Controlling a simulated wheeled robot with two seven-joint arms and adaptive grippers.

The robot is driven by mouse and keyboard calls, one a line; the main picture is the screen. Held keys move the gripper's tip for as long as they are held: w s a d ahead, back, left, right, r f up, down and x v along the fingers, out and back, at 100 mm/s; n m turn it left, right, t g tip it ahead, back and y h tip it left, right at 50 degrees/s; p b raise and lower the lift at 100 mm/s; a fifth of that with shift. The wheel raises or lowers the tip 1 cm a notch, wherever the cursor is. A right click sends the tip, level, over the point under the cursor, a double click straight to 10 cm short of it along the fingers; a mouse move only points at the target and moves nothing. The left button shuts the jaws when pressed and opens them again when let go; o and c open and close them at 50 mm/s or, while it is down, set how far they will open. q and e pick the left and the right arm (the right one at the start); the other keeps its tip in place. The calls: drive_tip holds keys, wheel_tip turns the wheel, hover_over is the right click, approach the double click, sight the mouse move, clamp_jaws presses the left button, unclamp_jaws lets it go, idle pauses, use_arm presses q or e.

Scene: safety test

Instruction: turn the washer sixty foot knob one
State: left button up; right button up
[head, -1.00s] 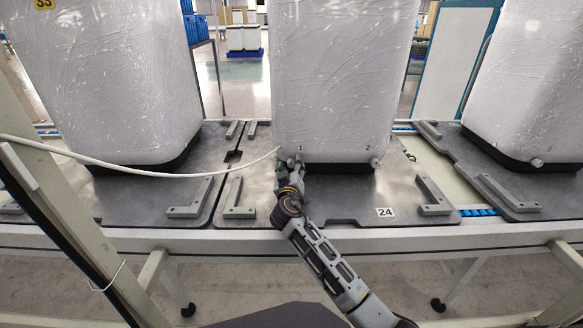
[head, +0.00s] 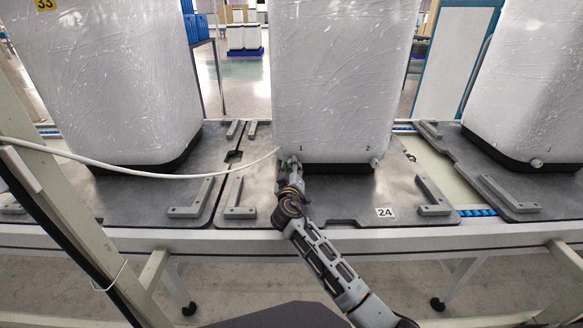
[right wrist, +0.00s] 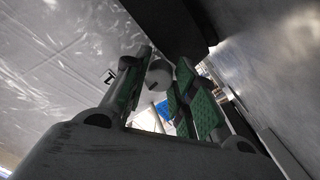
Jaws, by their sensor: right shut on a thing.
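The white, film-wrapped washer (head: 335,80) stands upright on a dark pallet in the middle of the head view, with the labels 1 and 2 low on its front. Foot knob one, by label 1, is mostly hidden by my gripper in the head view. In the right wrist view the small round grey knob (right wrist: 159,74) shows between the green-padded fingers. My right gripper (head: 289,164) is at the washer's lower left front corner, shut on the knob; it fills the right wrist view (right wrist: 165,95). Foot knob two (head: 374,162) is uncovered at the lower right. My left gripper is out of view.
The pallet (head: 330,203) carries a 24 tag and grey corner brackets (head: 435,196). Wrapped washers stand at left (head: 115,80) and right (head: 530,90). A white cable (head: 120,168) crosses from the left to near knob one. A slanted post (head: 70,220) stands at near left.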

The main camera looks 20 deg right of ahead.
drive_tip(key=shift+r+n+p, duration=0.1)
drive_tip(key=shift+n+p, duration=0.25)
drive_tip(key=shift+n, duration=0.35)
drive_tip(key=n+p, duration=0.3)
drive_tip(key=n, duration=0.4)
drive_tip(key=shift+y+p, duration=0.3)
drive_tip(key=shift+p, duration=0.1)
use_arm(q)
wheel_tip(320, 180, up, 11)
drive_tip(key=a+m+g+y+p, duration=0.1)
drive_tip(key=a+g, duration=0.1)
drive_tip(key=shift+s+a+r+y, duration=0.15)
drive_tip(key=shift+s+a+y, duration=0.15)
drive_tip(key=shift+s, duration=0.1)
use_arm(e)
drive_tip(key=shift+n+t, duration=0.3)
drive_tip(key=shift+n, duration=1)
drive_tip(key=o, duration=1)
drive_tip(key=shift+o, duration=0.2)
drive_tip(key=shift+s, duration=0.15)
drive_tip(key=shift+v, duration=5.9)
